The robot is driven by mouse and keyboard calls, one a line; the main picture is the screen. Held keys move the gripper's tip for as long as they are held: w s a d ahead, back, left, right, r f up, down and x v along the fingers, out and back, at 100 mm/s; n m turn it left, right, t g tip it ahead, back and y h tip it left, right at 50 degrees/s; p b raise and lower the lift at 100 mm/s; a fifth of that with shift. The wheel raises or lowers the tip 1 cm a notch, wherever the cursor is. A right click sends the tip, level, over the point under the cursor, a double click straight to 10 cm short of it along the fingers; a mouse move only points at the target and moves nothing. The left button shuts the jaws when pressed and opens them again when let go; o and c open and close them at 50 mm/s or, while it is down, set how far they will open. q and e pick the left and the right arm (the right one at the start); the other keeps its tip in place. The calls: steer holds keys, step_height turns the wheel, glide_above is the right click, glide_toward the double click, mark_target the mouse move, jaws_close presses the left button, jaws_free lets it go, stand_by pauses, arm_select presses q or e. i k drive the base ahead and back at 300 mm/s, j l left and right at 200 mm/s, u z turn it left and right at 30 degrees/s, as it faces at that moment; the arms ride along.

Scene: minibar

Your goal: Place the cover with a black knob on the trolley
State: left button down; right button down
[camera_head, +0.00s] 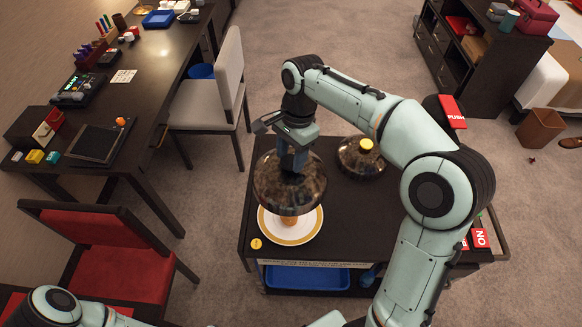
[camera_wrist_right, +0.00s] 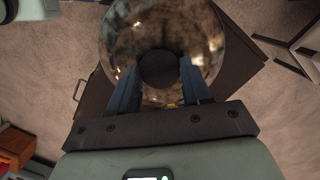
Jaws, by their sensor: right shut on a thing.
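The cover with a black knob (camera_head: 290,190) is a dark, glossy, mottled dome. My right gripper (camera_head: 293,160) is shut on its knob from above and holds it over a plate. The knob (camera_wrist_right: 158,69) shows between the two fingers in the right wrist view. The white plate with a gold rim (camera_head: 304,232) lies on the trolley and carries something orange, partly hidden by the cover. The dark trolley (camera_head: 350,220) stands in front of me. I cannot tell the exact gap between cover and plate. My left gripper is not in view.
A second dome cover with a yellow knob (camera_head: 362,157) sits on the trolley to the right. A yellow disc (camera_head: 256,243) lies at the front left corner. A blue tray (camera_head: 307,277) is on the lower shelf. A white chair (camera_head: 213,95) and red chair (camera_head: 115,250) stand left.

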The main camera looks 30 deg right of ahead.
mark_target(377, 220)
steer(key=k+l, duration=0.15)
steer(key=l, duration=0.25)
steer(key=k+l, duration=0.15)
steer(key=l, duration=0.25)
steer(key=k+l, duration=0.2)
steer(key=l, duration=0.2)
